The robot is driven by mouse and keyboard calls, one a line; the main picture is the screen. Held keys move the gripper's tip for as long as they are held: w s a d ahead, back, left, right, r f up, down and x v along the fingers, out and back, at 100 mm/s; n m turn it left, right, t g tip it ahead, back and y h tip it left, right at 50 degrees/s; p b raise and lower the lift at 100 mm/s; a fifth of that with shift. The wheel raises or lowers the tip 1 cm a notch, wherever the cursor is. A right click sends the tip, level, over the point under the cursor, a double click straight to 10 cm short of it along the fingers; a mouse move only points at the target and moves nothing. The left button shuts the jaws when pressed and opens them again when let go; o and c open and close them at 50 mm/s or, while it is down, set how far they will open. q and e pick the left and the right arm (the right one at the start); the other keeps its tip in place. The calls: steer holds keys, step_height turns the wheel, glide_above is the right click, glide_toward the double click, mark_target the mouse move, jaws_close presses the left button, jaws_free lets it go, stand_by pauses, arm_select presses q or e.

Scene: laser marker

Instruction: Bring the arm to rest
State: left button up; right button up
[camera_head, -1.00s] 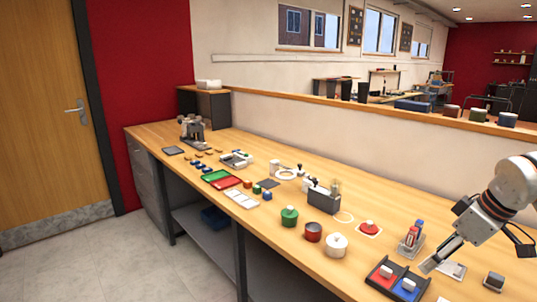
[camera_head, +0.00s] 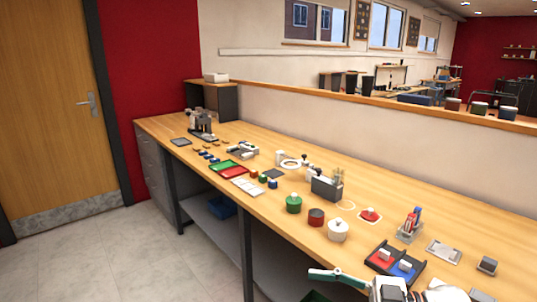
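Part of my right arm and gripper (camera_head: 340,277) shows at the bottom edge, in front of the long wooden workbench (camera_head: 290,160). A slim teal-grey part points left from a white and dark wrist. Most of the arm is cut off by the frame, and I cannot tell whether the fingers are open or shut. I see nothing held. My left gripper is not in view.
A dark tray with red and blue pads (camera_head: 397,264) lies close behind my arm. A clear holder (camera_head: 409,232), a metal plate (camera_head: 443,252) and a small dark block (camera_head: 487,266) stand farther right. A white lidded pot (camera_head: 338,230) stands left.

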steer(key=d+f+m+t+h, duration=0.6)
steer(key=f+m+t+h, duration=0.2)
steer(key=f+m+t, duration=0.4)
steer(key=s+d+f+g+h, duration=0.2)
steer(key=s+f+h, duration=0.1)
steer(key=s+f, duration=0.4)
steer(key=s+d+f+m+g+h, duration=0.1)
steer(key=s+f, duration=0.6)
steer(key=f, duration=0.7)
steer(key=d+g+h, duration=0.1)
steer(key=g+h, duration=0.1)
steer(key=shift+s+h, duration=0.15)
steer(key=shift+h, duration=0.15)
